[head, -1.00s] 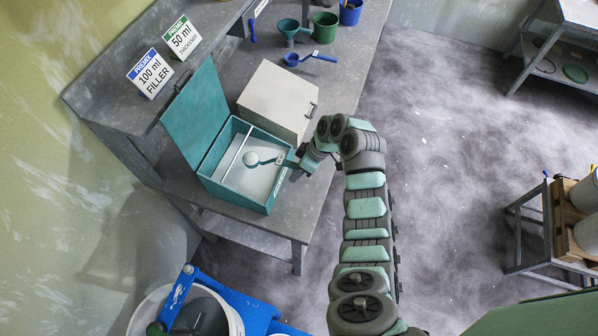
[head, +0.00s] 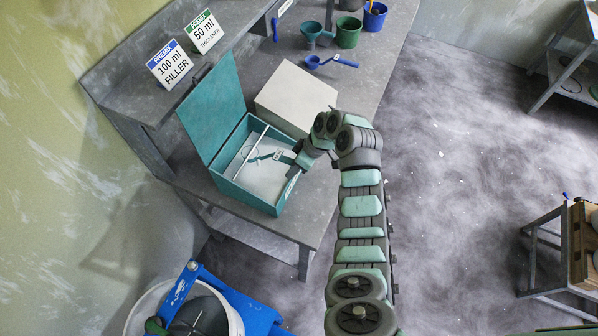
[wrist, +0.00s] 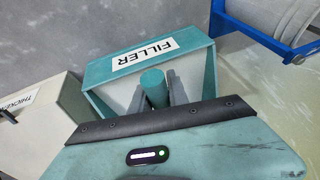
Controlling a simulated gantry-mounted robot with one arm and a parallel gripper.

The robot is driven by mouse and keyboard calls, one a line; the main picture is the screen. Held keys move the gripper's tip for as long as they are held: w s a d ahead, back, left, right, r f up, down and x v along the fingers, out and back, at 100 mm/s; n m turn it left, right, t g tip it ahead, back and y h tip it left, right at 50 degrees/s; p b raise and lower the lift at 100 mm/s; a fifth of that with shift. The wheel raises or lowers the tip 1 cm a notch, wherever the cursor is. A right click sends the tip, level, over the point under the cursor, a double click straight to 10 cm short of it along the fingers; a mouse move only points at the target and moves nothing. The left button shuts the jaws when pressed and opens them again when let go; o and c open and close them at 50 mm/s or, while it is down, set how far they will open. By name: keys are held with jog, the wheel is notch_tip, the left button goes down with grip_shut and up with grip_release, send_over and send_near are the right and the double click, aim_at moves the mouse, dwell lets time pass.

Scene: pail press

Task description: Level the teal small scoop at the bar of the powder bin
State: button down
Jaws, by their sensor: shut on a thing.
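The teal powder bin (head: 252,196) stands open on the bench, its lid tipped up at the back left. White powder lies inside, and a thin pale bar (head: 262,137) crosses the bin. The teal small scoop (head: 268,156) is inside the bin, its bowl end at or close to the bar. I cannot tell whether they touch, or how full the bowl is. My gripper (head: 297,158) is shut on the scoop's handle at the bin's right side. In the wrist view my gripper (wrist: 156,92) holds the teal handle end (wrist: 153,80) before the bin's FILLER label (wrist: 145,54); the bowl is hidden.
A closed pale bin (head: 296,95) stands right behind the teal bin. A blue scoop (head: 330,61), a teal funnel-like cup (head: 312,32), a green pail (head: 348,32) and a blue pail (head: 375,16) stand farther back. Signs (head: 172,66) stand on the shelf.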

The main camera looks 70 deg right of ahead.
jog(key=shift+w, duration=0.55)
jog(key=s+r+p, duration=0.5)
jog(key=s+r, duration=0.2)
jog(key=s, duration=0.2)
jog(key=shift+s+a, duration=0.25)
jog(key=shift+a, duration=0.05)
dwell(1.1)
